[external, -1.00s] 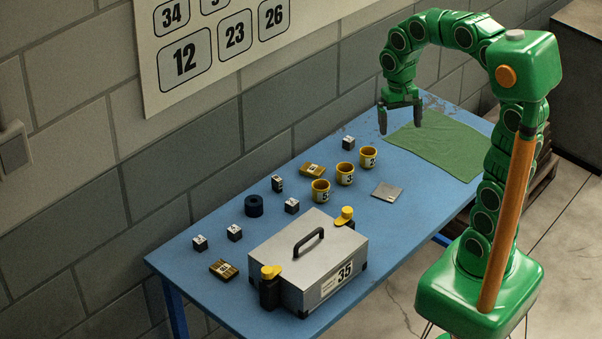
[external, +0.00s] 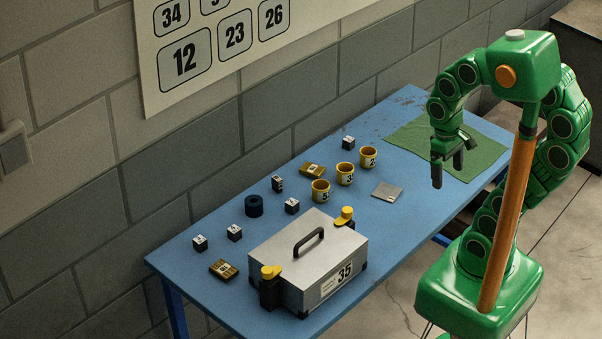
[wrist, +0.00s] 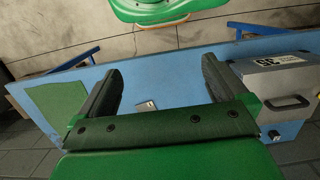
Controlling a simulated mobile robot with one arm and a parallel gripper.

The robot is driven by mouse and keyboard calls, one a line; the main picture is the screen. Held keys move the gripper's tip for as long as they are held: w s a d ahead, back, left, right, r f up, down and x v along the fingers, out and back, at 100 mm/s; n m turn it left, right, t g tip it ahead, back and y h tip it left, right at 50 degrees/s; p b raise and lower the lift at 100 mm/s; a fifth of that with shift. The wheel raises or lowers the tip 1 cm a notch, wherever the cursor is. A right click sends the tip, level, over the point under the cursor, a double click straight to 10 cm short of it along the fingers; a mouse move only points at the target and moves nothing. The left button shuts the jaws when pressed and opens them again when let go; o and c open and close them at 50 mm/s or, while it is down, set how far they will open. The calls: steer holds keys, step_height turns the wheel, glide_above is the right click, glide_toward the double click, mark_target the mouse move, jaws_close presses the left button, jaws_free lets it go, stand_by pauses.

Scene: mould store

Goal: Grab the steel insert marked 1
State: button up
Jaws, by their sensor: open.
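Several small dark cubes with white marked tops stand on the blue table: one (external: 348,143) near the wall beyond the cups, two (external: 277,184) (external: 292,206) in the middle, and two (external: 234,233) (external: 200,243) towards the near left end. Their marks are too small to read, so I cannot tell which is marked 1. My gripper (external: 448,174) is open and empty, raised above the table's right side near the green cloth, well away from the cubes. In the wrist view my gripper (wrist: 161,72) has its fingers spread, with no cube visible between them.
A grey case (external: 322,256) marked 35 stands at the table's front. Yellow cups (external: 345,174), a grey plate (external: 387,191), a black ring (external: 254,206) and gold-brown blocks (external: 312,171) (external: 223,269) share the table (external: 375,235). The green cloth (external: 480,150) is clear.

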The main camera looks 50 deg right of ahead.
steer(key=c, duration=0.7)
